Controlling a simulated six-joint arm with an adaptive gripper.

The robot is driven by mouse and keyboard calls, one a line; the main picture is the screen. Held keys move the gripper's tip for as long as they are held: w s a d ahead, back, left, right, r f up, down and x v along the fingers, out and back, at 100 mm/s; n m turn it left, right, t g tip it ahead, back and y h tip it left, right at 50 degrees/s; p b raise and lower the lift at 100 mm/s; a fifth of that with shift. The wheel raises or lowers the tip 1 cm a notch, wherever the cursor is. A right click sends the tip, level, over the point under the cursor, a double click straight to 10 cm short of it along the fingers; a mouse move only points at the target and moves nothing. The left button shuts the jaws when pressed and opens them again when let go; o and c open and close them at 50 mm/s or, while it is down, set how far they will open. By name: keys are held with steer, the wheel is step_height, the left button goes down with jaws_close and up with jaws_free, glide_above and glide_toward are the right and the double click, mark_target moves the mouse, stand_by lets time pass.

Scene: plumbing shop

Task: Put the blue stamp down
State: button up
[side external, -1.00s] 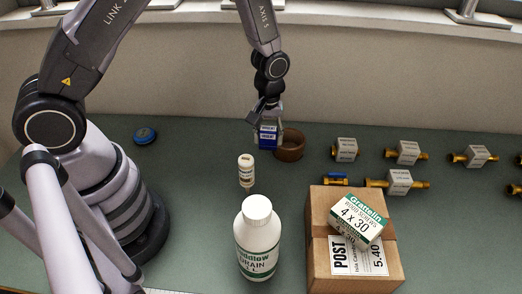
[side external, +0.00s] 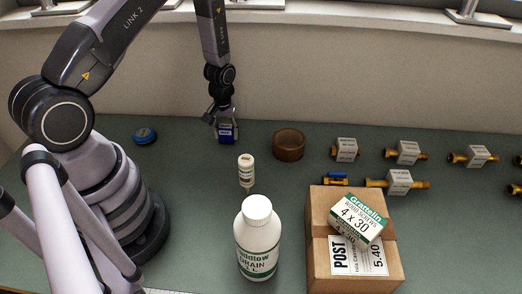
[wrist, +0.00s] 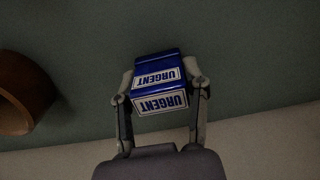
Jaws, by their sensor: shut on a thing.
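The blue stamp (side external: 227,133) is a small blue block with white "URGENT" labels, which read clearly in the wrist view (wrist: 158,86). My gripper (side external: 226,126) is shut on it, with one finger on each side, as the wrist view (wrist: 160,92) shows. The stamp is at the back of the green bench, left of the brown round bowl. I cannot tell for certain whether its underside touches the bench.
The brown bowl (side external: 289,144) stands to the right; its side also shows in the wrist view (wrist: 22,95). A small white bottle (side external: 246,168), blue round lid (side external: 145,135), large white bottle (side external: 257,240) and cardboard box (side external: 322,262) stand around. Brass valves (side external: 403,153) lie right. Bench between lid and stamp is clear.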

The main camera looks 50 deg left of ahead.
steer(key=shift+f, duration=0.2)
steer(key=o, duration=1.2)
